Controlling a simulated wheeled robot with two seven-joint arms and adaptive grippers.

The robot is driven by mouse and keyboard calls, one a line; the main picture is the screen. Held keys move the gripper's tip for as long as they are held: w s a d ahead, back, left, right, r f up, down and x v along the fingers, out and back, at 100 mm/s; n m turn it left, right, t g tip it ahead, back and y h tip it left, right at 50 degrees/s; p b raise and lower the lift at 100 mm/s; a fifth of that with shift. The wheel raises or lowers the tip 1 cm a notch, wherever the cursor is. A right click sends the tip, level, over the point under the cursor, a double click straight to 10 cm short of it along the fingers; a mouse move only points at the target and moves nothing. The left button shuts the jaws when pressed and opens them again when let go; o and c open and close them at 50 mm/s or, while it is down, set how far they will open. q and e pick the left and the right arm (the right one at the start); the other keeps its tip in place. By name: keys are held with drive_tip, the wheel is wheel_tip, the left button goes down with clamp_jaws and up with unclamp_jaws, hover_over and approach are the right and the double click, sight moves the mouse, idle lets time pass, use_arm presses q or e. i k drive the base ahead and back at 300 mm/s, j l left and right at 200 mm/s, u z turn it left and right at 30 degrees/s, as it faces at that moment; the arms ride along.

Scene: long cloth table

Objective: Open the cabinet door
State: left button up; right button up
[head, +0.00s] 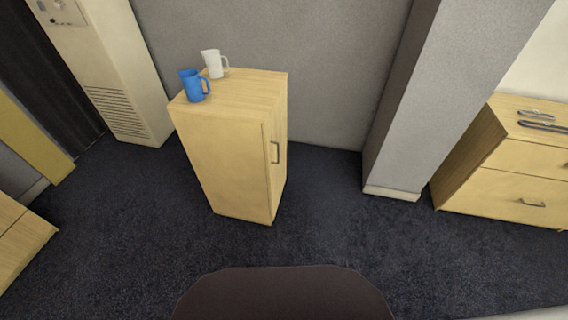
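A light wood cabinet (222,165) stands on the dark carpet, left of centre in the head view, near the grey wall. Its door (273,178) is on the narrow right-hand side and looks shut. A grey metal handle (275,152) sits on the upper part of the door. A blue pitcher (194,87) and a white pitcher (213,64) stand upright on the cabinet top. Neither of my grippers shows in the head view.
A grey pillar (425,100) stands right of the cabinet. A wooden drawer unit (510,170) is at the far right, and a beige vented unit (112,70) is at the upper left. Dark carpet (340,230) is clear in front and to the right of the cabinet.

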sight(275, 131)
drive_tip(key=i+l+z, duration=0.1)
drive_tip(key=i+l, duration=0.4)
drive_tip(key=l, duration=0.2)
drive_tip(key=i+l+z, duration=0.1)
drive_tip(key=l, duration=0.25)
drive_tip(key=i+l, duration=0.1)
drive_tip(key=l, duration=0.2)
